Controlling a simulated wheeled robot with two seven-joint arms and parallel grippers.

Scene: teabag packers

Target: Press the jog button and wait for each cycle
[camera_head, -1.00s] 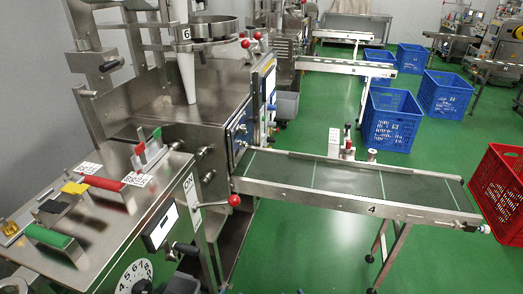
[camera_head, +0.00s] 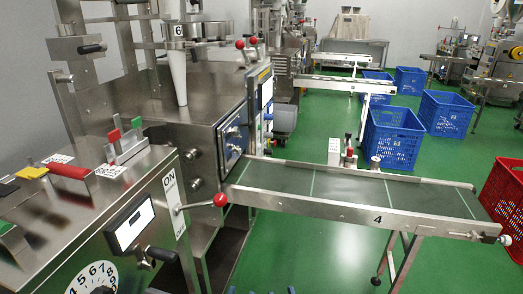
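The packing machine (camera_head: 190,110), marked 6, stands at the left. Its sloping metal control panel (camera_head: 110,205) fills the lower left. On the panel are a red bar (camera_head: 68,174), a yellow piece (camera_head: 34,173), and small upright red (camera_head: 114,135) and green (camera_head: 136,122) tabs. The front face carries a small display (camera_head: 130,225), a numbered dial (camera_head: 98,283) and a red-knobbed lever (camera_head: 220,200) beside an ON label (camera_head: 169,181). I cannot tell which control is the jog button. Neither of my grippers is clearly in view.
A conveyor (camera_head: 340,192), marked 4, extends right from the machine, with no packets visible on it. Blue crates (camera_head: 392,140) and a red crate (camera_head: 503,200) stand on the green floor (camera_head: 275,250). Floor in front of the conveyor is open.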

